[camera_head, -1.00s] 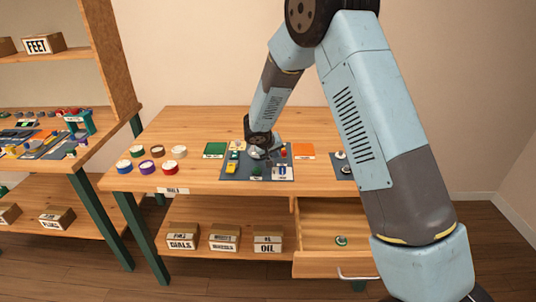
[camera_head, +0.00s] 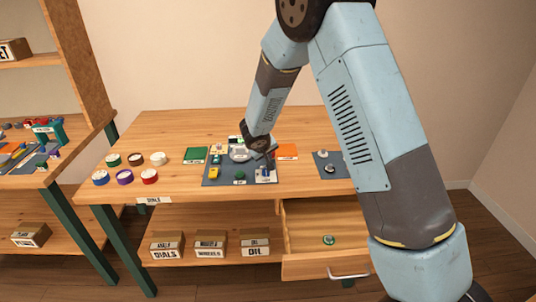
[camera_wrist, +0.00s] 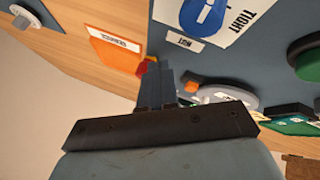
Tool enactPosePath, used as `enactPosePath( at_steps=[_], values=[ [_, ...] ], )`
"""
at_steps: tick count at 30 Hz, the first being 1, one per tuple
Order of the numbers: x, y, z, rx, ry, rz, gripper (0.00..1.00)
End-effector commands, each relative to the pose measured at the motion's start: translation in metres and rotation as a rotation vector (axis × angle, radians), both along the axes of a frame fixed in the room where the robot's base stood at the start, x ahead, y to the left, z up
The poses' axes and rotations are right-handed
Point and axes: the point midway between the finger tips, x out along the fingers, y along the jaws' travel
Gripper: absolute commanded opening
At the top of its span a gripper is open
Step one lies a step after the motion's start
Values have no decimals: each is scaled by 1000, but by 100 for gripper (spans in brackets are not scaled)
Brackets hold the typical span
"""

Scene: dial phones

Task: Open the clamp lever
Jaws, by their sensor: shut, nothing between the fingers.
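My gripper (camera_head: 268,153) is shut and empty, pointing down over the right part of the dark mat (camera_head: 212,177) on the bench. In the wrist view its closed fingers (camera_wrist: 158,72) cover part of the mat. A small red and yellow piece (camera_wrist: 146,68) shows right beside the fingertips, partly hidden by them; it may be the clamp lever, but I cannot tell its position or whether the fingers touch it. A white card (camera_wrist: 232,22) marked TIGHT, with a blue shape, lies near the fingertips. A grey disc (camera_wrist: 230,98) with an orange part sits beside the fingers.
A green panel (camera_head: 195,155) lies left of the mat and an orange panel (camera_head: 288,151) right. Several round dials (camera_head: 124,177) stand at the bench's left. An open drawer (camera_head: 300,235) holds a green round piece. My arm blocks the bench's right end.

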Motion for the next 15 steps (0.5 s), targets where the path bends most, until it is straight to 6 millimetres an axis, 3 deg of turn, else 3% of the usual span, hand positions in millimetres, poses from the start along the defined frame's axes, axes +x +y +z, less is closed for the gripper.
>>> enactPosePath(
  at_steps=[3,15],
  values=[
    [1,-8,0,0,-1,1,0],
    [1,-11,0,-3,-1,-3,0]
  ],
)
